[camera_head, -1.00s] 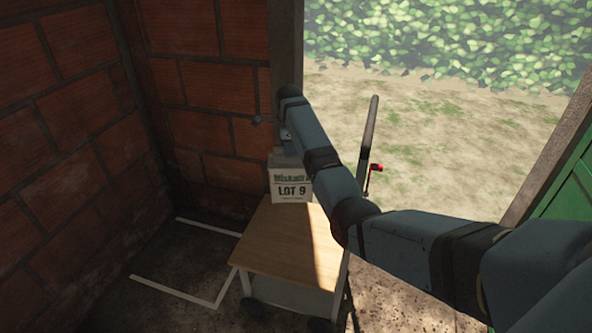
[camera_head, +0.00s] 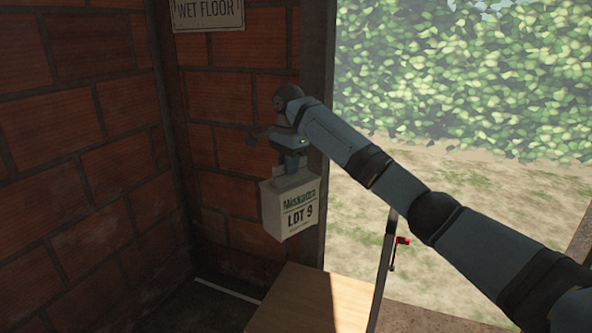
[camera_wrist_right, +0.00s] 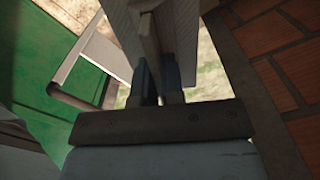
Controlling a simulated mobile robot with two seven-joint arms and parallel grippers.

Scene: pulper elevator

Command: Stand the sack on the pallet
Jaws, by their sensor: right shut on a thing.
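The sack (camera_head: 289,207) is pale, with "LOT 9" printed on its front. It hangs slightly tilted in the air near the brick corner, above the far end of a wooden-topped cart. My right gripper (camera_head: 291,166) is shut on its top from above. In the right wrist view, the fingers (camera_wrist_right: 160,88) close on a pale upright piece of the sack (camera_wrist_right: 168,35). I see no pallet in these views. My left gripper is not in view.
The cart's wooden top (camera_head: 305,302) is bare below the sack. A post (camera_head: 317,65) and brick walls (camera_head: 75,130) stand close by. A white floor line (camera_head: 228,290) runs beside the cart. A thin upright with a red part (camera_head: 402,241) stands at right.

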